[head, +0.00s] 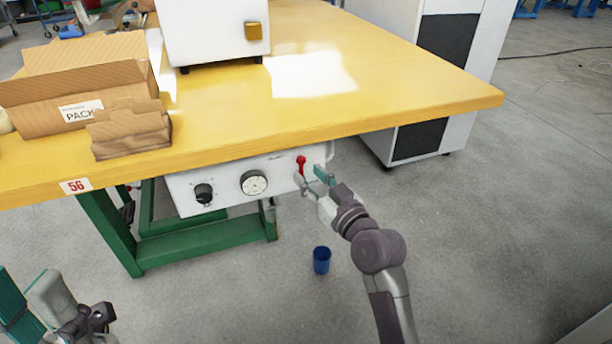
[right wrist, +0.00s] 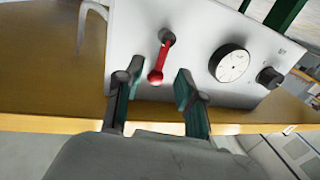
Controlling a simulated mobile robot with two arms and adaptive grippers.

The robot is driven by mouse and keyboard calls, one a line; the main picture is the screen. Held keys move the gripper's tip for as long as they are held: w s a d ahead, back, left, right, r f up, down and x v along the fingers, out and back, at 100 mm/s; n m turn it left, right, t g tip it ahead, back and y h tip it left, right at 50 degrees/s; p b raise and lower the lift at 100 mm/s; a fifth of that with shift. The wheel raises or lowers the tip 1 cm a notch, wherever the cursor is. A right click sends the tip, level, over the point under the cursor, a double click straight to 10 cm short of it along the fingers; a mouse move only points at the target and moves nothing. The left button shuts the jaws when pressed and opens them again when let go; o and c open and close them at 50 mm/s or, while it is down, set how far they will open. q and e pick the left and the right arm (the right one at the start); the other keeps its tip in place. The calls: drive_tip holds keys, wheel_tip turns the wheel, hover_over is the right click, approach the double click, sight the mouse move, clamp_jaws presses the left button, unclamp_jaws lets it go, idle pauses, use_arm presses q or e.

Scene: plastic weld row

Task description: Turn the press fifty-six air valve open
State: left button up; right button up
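The red valve lever (head: 301,161) sits at the right of the white panel under the front edge of the table marked 56. In the head view its red end points up towards the tabletop. In the right wrist view, which shows the panel upside down, the lever (right wrist: 160,61) runs from a dark pivot to a red ball end. My right gripper (head: 314,181) is open in front of the panel, its fingers (right wrist: 157,83) on either side of the lever, with gaps showing. My left gripper (head: 32,305) is at the bottom left, far from the panel; its fingertips are unclear.
The panel also carries a round gauge (head: 254,183) and a black knob (head: 204,193). The yellow tabletop (head: 400,85) overhangs above it. A blue cup (head: 321,260) stands on the floor below. Cardboard boxes (head: 130,133) and a white machine (head: 205,35) are on the table.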

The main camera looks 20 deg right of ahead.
sight(301, 168)
drive_tip(key=shift+x, duration=1.25)
clamp_jaws()
